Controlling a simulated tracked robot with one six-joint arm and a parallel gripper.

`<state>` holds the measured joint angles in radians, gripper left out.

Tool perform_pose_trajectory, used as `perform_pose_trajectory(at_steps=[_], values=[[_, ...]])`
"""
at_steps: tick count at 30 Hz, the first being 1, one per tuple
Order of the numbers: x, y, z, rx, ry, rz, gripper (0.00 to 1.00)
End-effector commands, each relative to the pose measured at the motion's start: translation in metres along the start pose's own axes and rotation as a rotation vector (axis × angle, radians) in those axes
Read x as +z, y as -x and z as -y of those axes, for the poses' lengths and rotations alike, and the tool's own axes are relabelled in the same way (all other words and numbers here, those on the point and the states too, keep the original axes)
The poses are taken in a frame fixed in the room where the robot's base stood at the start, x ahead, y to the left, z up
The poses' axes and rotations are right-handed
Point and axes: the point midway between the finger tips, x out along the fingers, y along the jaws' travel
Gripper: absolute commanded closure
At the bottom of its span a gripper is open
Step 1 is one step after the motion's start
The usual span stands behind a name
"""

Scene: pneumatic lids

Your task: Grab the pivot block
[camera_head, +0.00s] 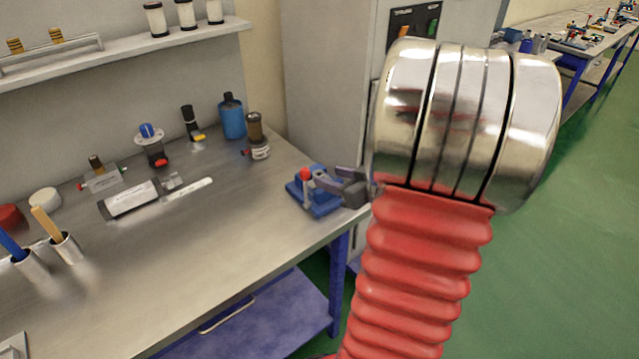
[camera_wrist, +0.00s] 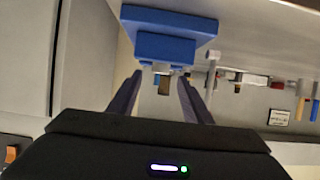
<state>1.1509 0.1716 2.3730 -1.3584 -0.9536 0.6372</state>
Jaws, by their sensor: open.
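The likely pivot block is a blue stepped block (camera_head: 322,208) at the right front corner of the steel bench, with a red-topped pin (camera_head: 305,176) standing at its side. In the wrist view the blue block (camera_wrist: 168,47) is ahead of my gripper, with a small metal piece on its near side. My gripper (camera_head: 331,181) is beside and over the block in the head view. In the wrist view my gripper (camera_wrist: 160,80) is open, its two fingers apart with nothing held. Whether a finger touches the block cannot be told.
A brown-capped bottle (camera_head: 255,135) and a blue bottle (camera_head: 232,117) stand at the bench's back. A labelled cylinder (camera_head: 132,199) and a white strip (camera_head: 190,188) lie mid-bench. A grey cabinet (camera_head: 330,75) stands behind the corner. The bench front (camera_head: 190,285) is mostly bare.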

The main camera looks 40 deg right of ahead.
Motion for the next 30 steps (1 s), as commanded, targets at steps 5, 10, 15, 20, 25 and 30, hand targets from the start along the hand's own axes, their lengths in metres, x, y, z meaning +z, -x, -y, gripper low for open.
perform_pose_trajectory(at_steps=[5,10,15,20,25,30], values=[[0.004,-0.021,0.001,-0.004,0.000,0.002,0.55],[0.005,-0.041,0.001,-0.003,0.001,0.001,0.55],[0.004,-0.047,0.001,-0.001,0.000,0.001,0.55],[0.004,-0.046,0.001,-0.001,0.000,0.001,0.55],[0.004,-0.046,0.001,-0.001,0.000,0.001,0.55],[0.004,-0.046,0.001,-0.001,0.001,0.001,0.57]])
